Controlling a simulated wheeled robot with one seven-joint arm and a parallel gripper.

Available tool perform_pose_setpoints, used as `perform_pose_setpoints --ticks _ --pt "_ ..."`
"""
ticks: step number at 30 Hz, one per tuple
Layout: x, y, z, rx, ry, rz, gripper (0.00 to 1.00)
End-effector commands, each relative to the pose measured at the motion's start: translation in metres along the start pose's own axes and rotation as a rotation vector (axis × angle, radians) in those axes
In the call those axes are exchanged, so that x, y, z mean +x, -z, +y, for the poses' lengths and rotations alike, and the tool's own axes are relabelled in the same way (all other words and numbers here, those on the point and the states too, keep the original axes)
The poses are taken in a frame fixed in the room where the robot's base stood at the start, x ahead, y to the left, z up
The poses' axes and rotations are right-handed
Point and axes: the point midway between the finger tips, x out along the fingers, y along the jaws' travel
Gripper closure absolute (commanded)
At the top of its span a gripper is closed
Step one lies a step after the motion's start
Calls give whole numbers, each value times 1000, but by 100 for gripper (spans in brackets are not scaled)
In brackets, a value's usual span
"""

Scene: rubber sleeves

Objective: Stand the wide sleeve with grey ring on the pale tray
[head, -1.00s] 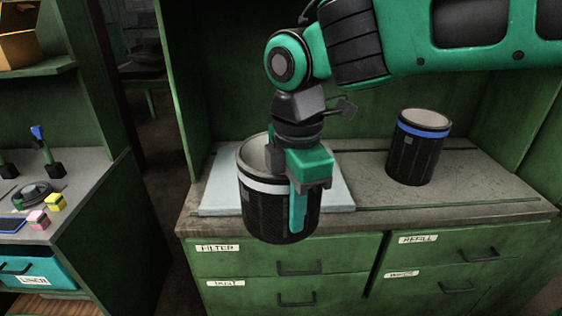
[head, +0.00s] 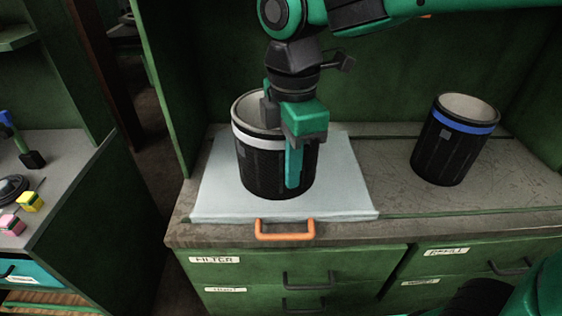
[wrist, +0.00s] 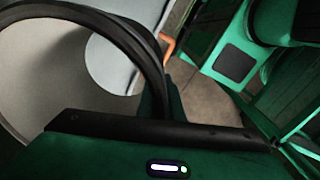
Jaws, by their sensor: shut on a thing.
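The wide sleeve with grey ring (head: 262,165) is a black tube with a pale grey band below its rim. It is upright, over the middle of the pale tray (head: 345,190) in the head view. I cannot tell whether its bottom touches the tray. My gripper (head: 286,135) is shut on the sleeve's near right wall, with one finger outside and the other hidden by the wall. In the wrist view the sleeve's dark rim (wrist: 150,50) and light inside show, with a pale patch through its open bottom.
A similar black sleeve with a blue ring (head: 452,140) stands on the bench to the right, clear of the tray. An orange handle (head: 285,236) sticks out at the tray's front edge. A side bench (head: 60,185) with small items is at the left.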

Motion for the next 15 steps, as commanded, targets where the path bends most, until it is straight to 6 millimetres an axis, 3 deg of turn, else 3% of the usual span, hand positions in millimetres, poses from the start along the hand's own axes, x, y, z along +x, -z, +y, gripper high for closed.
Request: perform_pose_setpoints --ticks 10,15 --pt "0 -17 3 32 -2 1 100" --pt "11 -24 20 35 0 1 100"
